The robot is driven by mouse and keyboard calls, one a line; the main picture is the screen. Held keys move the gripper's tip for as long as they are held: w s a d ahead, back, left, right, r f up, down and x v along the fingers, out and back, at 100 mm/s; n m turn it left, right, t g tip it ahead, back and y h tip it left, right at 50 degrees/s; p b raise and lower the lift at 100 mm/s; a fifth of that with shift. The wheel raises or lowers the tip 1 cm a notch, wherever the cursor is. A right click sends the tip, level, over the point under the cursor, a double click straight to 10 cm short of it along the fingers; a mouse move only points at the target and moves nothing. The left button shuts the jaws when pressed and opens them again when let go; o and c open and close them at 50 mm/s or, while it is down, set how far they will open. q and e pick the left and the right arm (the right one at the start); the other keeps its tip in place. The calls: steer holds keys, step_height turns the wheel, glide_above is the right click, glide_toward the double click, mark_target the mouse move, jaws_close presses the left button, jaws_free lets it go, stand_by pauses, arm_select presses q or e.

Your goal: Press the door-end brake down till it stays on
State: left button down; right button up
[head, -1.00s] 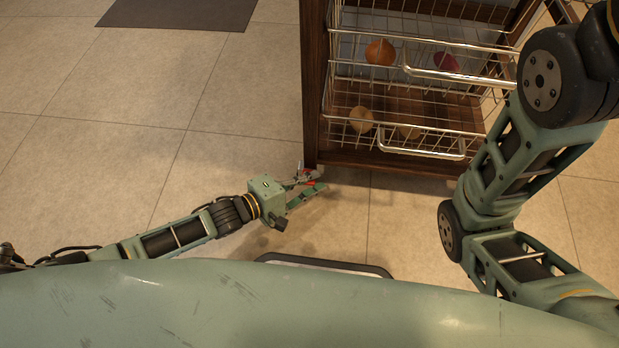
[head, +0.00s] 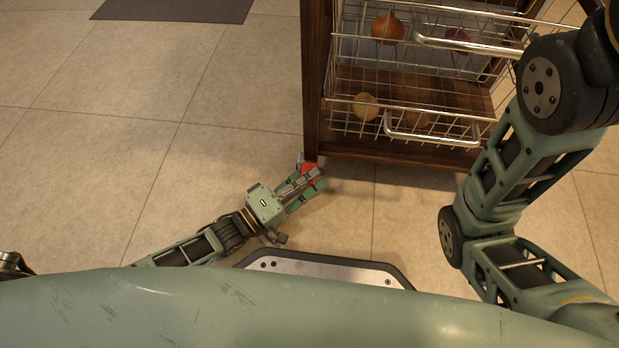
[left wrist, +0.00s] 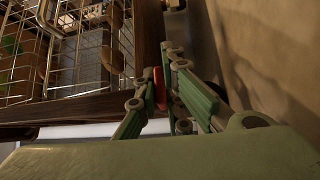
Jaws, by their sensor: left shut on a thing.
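The red brake (head: 308,172) is at floor level by the near left corner of a dark wooden cart (head: 313,100). My left gripper (head: 314,178) is at this corner, its fingers closed together around the red piece. In the left wrist view the red brake (left wrist: 160,88) shows as a narrow strip between the green-padded fingers. Most of it is hidden by the fingers, so I cannot tell whether it is up or down. My right arm shows at the right, but its gripper is out of view.
The cart carries wire baskets (head: 430,125) with onions (head: 388,28) and potato-like items (head: 366,106). Basket handles stick out towards me. My base's front edge is close to the cart. The tiled floor to the left is clear, with a dark mat (head: 175,8) at the far left.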

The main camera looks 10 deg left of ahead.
stand_by(0.3)
arm_select(q)
steer(key=c, duration=2.2)
jaws_free()
steer(key=shift+o, duration=0.2)
steer(key=v, duration=1.2)
steer(key=shift+f, duration=0.1)
